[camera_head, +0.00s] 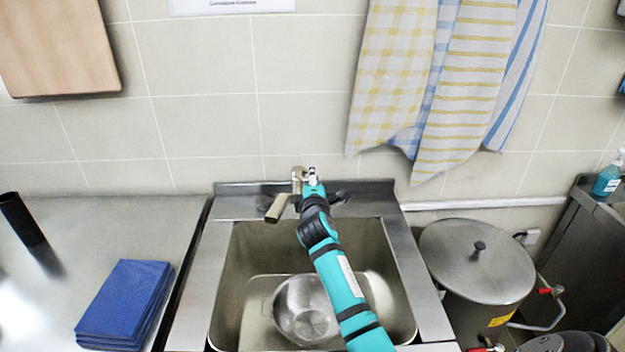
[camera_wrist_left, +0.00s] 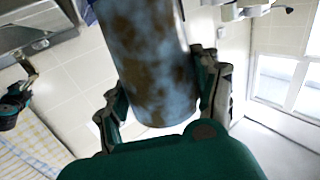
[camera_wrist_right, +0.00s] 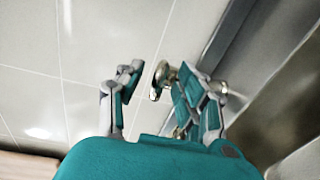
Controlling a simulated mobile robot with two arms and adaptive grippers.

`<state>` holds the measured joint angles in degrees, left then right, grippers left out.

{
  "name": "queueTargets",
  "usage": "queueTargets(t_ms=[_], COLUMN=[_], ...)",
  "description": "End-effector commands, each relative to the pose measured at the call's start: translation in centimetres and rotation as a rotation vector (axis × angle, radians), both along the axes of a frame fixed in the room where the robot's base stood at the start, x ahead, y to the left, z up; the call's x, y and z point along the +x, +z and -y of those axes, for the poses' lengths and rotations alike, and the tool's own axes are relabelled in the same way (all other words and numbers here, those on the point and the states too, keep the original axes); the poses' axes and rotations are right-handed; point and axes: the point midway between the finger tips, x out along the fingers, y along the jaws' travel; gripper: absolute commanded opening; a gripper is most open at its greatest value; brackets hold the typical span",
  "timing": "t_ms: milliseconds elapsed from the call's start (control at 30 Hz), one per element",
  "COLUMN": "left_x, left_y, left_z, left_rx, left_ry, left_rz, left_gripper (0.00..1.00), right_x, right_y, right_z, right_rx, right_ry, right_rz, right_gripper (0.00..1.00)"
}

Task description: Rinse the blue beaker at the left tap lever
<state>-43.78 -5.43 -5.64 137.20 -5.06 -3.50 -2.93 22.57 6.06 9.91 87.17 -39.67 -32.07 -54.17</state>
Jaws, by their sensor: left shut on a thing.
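The blue beaker (camera_wrist_left: 150,60) fills the middle of the left wrist view, with brown stains over its side. My left gripper (camera_wrist_left: 158,95) is shut around it; neither shows in the head view. The tap (camera_head: 298,180) stands behind the sink, its spout (camera_head: 278,207) pointing forward and left. My right gripper (camera_head: 312,182) is at the tap, partly covering it. In the right wrist view my right gripper (camera_wrist_right: 158,95) has its fingers apart, with a metal tap part (camera_wrist_right: 163,78) showing between or just beyond them. I cannot tell whether they touch it. The left lever is not clearly visible.
A metal bowl (camera_head: 305,310) sits in the sink (camera_head: 235,270). Folded blue cloths (camera_head: 125,300) and a dark cylinder (camera_head: 20,220) are on the left counter. A lidded stockpot (camera_head: 477,260) stands right of the sink. Towels (camera_head: 440,80) hang above.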

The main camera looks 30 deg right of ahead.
Motion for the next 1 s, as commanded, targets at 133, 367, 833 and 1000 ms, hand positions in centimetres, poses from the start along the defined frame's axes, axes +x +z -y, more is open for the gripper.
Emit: queueTargets(t_ms=[133, 367, 833, 1000], left_x=[0.0, 0.0, 0.0, 0.0], left_y=[0.03, 0.03, 0.03, 0.04], left_z=[0.0, 0.0, 0.0, 0.0], left_rx=[0.0, 0.0, 0.0, 0.0], left_ry=[0.0, 0.0, 0.0, 0.0], left_rz=[0.0, 0.0, 0.0, 0.001], left_gripper=[0.36, 0.36, 0.36, 0.36], right_x=[0.5, 0.51, 0.5, 0.49], right_y=[-0.02, -0.04, -0.03, -0.01], right_z=[0.34, 0.35, 0.32, 0.31], right_rx=[0.001, 0.001, 0.0, -0.001], right_ry=[0.0, 0.0, 0.0, 0.0], right_rz=[0.001, 0.001, 0.0, 0.001], right_gripper=[0.37, 0.37, 0.0, 0.0])
